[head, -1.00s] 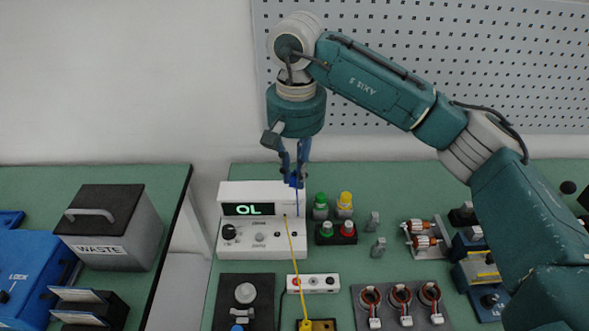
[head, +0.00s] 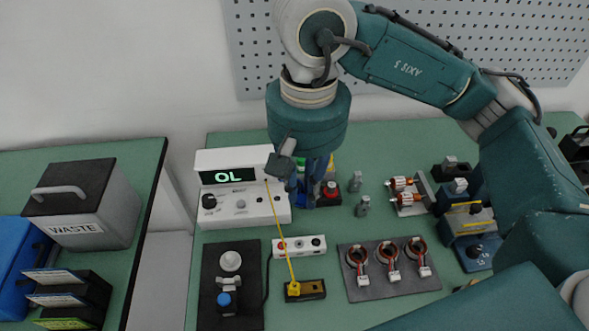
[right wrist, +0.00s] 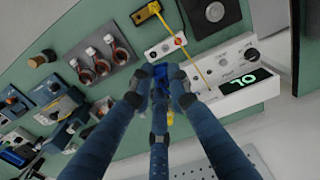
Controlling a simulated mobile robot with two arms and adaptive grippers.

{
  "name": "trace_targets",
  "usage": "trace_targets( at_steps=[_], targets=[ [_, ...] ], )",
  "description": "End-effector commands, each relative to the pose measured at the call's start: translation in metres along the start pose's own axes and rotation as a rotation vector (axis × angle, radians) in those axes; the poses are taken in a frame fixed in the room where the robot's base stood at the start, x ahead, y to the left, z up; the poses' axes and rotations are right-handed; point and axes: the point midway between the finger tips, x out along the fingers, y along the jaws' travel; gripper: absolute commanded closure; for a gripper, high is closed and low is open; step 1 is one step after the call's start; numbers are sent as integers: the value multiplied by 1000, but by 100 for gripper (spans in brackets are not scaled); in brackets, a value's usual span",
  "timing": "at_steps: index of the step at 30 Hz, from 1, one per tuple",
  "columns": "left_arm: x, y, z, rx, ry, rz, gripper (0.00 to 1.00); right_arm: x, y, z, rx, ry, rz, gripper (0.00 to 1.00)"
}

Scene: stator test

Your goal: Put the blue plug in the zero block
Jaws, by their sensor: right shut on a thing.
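My right gripper (head: 312,200) hangs to the right of the white meter (head: 265,205), with its fingers pointing down. In the right wrist view the right gripper (right wrist: 160,80) is shut on the blue plug (right wrist: 163,73), which shows between its fingertips. The fingers hide the plug in the head view. A dark block with a brass-coloured top (head: 314,288), which looks like the zero block, lies nearer the front with a yellow plug (head: 293,289) in its left end. A yellow lead runs from that plug to the meter, whose display reads OL. My left gripper is not in view.
A white strip with sockets (head: 299,245) lies between the meter and the dark block. A black fixture plate (head: 214,320) is left, and a grey tray of wound stators (head: 385,290) is right. Button units (head: 330,192) stand by the gripper. Small metal parts (head: 362,206) stand further right.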

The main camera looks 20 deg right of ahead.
Motion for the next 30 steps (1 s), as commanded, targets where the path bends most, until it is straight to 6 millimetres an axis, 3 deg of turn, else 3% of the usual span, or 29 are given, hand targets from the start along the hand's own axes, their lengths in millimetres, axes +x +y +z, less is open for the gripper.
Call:
trace_targets(
  at_steps=[16,26,30],
  targets=[
    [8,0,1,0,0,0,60,0,21,73,-2,1,0,100],
    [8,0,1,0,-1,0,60,0,22,76,1,-1,1,100],
    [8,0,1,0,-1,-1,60,14,25,63,-18,-14,-6,100]
  ],
)
